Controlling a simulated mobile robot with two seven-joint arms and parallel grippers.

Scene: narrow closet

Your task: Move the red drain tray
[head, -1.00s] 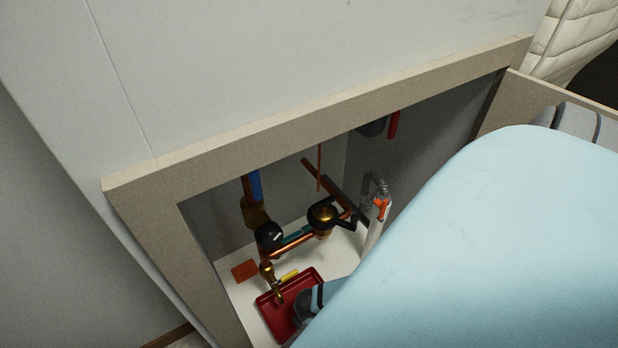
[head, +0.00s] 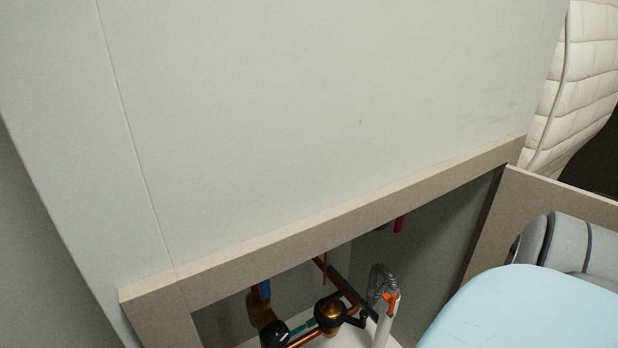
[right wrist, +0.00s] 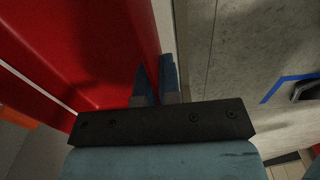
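The red drain tray (right wrist: 95,45) fills the left part of the right wrist view. It is out of the picture in the head view now. My right gripper (right wrist: 155,78) has its two blue fingers close together, one on each side of the tray's thin red wall, so it is shut on that wall. My right gripper does not show in the head view. My left gripper is in neither view.
A beige-framed opening (head: 330,246) leads into the low closet. Inside are copper pipes with a brass valve (head: 329,313) and a grey hose with an orange clip (head: 390,298). An open door panel (head: 560,200) stands at right. An orange block (right wrist: 15,117) lies left of the tray.

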